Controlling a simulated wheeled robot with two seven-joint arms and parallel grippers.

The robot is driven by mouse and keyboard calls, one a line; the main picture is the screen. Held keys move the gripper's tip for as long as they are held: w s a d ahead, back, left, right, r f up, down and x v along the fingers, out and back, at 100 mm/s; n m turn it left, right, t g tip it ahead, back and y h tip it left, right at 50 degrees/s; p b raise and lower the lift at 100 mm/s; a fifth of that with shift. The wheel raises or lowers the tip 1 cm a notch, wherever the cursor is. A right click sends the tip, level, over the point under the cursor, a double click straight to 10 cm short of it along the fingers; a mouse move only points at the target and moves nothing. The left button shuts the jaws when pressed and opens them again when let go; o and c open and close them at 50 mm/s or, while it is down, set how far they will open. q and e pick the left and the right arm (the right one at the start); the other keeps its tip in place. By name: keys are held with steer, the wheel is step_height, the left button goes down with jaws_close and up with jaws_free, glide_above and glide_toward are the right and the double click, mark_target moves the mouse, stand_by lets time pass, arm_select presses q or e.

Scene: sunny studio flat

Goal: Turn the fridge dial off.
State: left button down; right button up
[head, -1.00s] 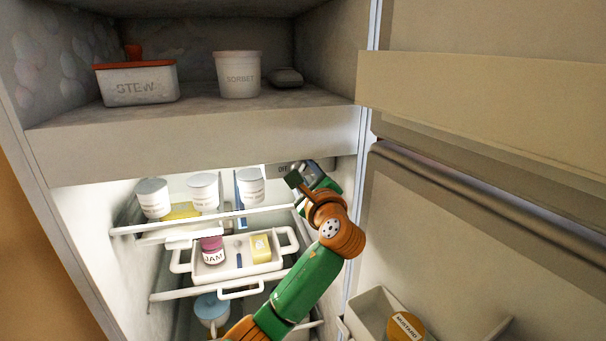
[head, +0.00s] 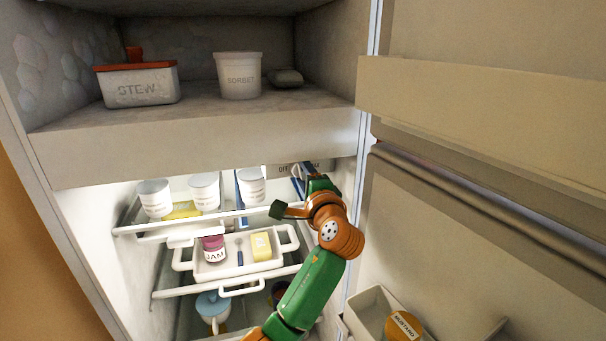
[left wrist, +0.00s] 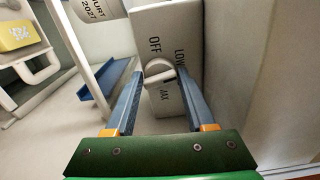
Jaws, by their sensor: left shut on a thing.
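The fridge dial (left wrist: 158,68) is a pale round knob on a light control panel (left wrist: 182,22) in the left wrist view. OFF is printed left of the knob, another label to its right, and a partly hidden label ending in AX below. My left gripper (left wrist: 160,78) has its two blue-grey fingers on either side of the knob, shut on it. In the head view my left gripper (head: 300,182) reaches up under the freezer ledge to the panel (head: 285,169); the knob is hidden there. My right gripper is not in view.
Shelves hold lidded tubs (head: 204,190), a jam jar (head: 213,248) and a yellow box (head: 261,246) in a white tray (head: 217,270). The open door (head: 470,220) stands right of my arm. Above are a stew box (head: 140,88) and a sorbet tub (head: 238,78).

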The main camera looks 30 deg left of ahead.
arm_select(q)
steer(key=n, duration=0.3)
steer(key=shift+n+b, duration=0.35)
steer(key=shift+n, duration=0.05)
steer(key=n+b, duration=0.1)
steer(key=n, duration=0.1)
steer(key=shift+n, duration=0.4)
steer(key=n+b, duration=0.1)
steer(key=n, duration=0.1)
steer(key=shift+n, duration=0.3)
steer(key=n+b, duration=0.1)
steer(key=n, duration=0.2)
steer(key=n+b, duration=0.1)
steer(key=n, duration=0.1)
steer(key=shift+n, duration=0.7)
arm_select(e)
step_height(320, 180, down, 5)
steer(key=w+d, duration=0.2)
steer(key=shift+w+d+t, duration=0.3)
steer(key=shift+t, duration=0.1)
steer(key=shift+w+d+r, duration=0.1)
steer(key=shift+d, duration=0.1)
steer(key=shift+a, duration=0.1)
